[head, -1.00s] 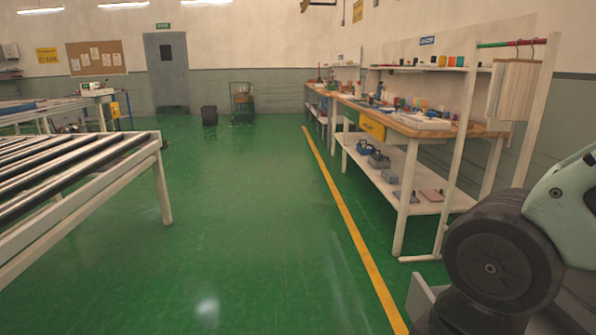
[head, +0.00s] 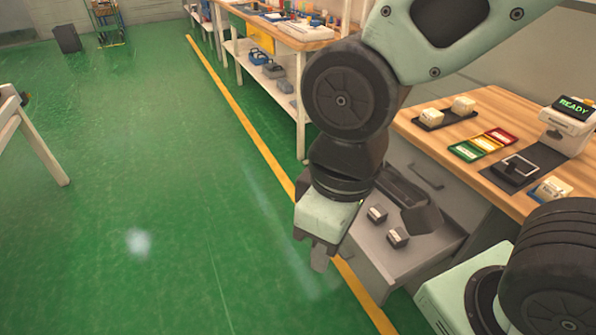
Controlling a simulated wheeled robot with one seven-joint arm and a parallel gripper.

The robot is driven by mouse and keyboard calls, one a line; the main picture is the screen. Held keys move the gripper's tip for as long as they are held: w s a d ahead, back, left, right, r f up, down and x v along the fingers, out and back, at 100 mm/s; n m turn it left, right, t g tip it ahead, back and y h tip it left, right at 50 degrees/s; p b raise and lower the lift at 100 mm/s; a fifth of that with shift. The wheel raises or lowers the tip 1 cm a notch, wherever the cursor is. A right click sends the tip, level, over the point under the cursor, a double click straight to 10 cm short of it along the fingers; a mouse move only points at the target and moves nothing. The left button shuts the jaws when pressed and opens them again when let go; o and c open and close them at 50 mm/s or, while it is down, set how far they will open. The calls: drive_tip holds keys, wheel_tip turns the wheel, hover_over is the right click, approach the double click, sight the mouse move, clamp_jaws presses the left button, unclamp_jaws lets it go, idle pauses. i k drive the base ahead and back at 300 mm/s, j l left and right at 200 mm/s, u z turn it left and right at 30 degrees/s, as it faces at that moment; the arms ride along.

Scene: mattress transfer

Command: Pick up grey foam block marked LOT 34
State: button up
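Two small grey blocks with pale labels lie in an open drawer: one nearer the back (head: 377,213) and one nearer the front (head: 397,237). The labels are too small to read, so I cannot tell whether either says LOT 34. My gripper (head: 318,256) points down just left of the drawer (head: 440,247), over the green floor in the picture. Its fingers overlap from this side, so I cannot tell whether they are open. No block shows at the fingertips.
A wooden bench top (head: 450,147) above the drawer holds pale blocks on a black tray (head: 443,119), coloured trays (head: 483,146), a dark pad with a frame (head: 514,170) and a machine reading READY (head: 568,125). A dark bin-like piece (head: 422,218) lies in the drawer.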

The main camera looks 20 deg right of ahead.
sight(397, 237)
drive_tip(key=k+l+z, duration=0.1)
drive_tip(key=z, duration=0.75)
